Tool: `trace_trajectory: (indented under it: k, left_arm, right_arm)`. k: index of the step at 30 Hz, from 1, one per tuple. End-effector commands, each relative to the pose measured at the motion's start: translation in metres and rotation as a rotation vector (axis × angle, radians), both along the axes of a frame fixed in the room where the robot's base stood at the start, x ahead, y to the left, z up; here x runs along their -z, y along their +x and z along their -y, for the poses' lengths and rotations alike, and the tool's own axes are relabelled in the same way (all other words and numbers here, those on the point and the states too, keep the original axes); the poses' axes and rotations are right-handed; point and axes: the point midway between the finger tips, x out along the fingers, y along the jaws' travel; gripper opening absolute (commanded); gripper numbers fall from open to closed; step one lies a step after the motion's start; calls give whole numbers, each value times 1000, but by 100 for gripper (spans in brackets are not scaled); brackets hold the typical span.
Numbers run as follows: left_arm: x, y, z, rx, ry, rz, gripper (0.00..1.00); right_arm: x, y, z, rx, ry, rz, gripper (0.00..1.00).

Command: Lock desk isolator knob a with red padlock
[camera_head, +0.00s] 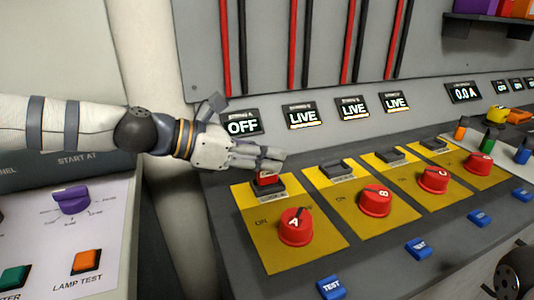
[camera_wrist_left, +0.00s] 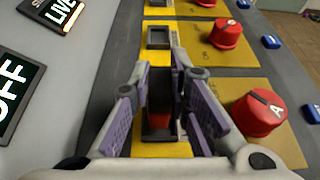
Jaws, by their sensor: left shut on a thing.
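My left gripper (camera_head: 272,158) reaches in from the left over the far end of knob A's yellow plate (camera_head: 258,250). It is shut on the red padlock (camera_head: 266,178), which is mostly hidden by the fingers. In the left wrist view the padlock (camera_wrist_left: 160,112) shows between the purple-padded fingers, at the dark hasp slot. I cannot tell whether it is seated in the slot. Red isolator knob A (camera_head: 296,227) stands just nearer than the gripper; it also shows at the right of the left wrist view (camera_wrist_left: 260,113). My right gripper is not in view.
Red knobs B (camera_head: 376,201) and C (camera_head: 433,179), and another beyond, stand to the right on yellow plates with slots. The display above A (camera_head: 242,123) reads OFF; the next to it (camera_head: 302,115) reads LIVE. Blue TEST buttons (camera_head: 331,287) line the near edge.

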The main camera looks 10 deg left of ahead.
Motion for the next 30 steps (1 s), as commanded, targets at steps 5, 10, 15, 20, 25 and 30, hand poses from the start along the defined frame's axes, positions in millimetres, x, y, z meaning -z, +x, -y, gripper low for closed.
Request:
trace_trajectory:
  k: [5,10,15,20,25,30]
  left_arm:
    - [0,0,0,0,0,0,0]
    - [-2,-1,0,0,0,1,0]
    - [-1,-1,1,1,1,2,0]
    - [0,-1,1,0,0,0,0]
    - [0,-1,1,0,0,0,0]
    - [-1,-1,1,0,-1,-1,0]
  right_arm:
    - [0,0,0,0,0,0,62]
    - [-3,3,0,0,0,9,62]
    - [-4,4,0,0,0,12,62]
    - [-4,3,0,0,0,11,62]
    - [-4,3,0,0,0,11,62]
    - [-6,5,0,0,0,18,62]
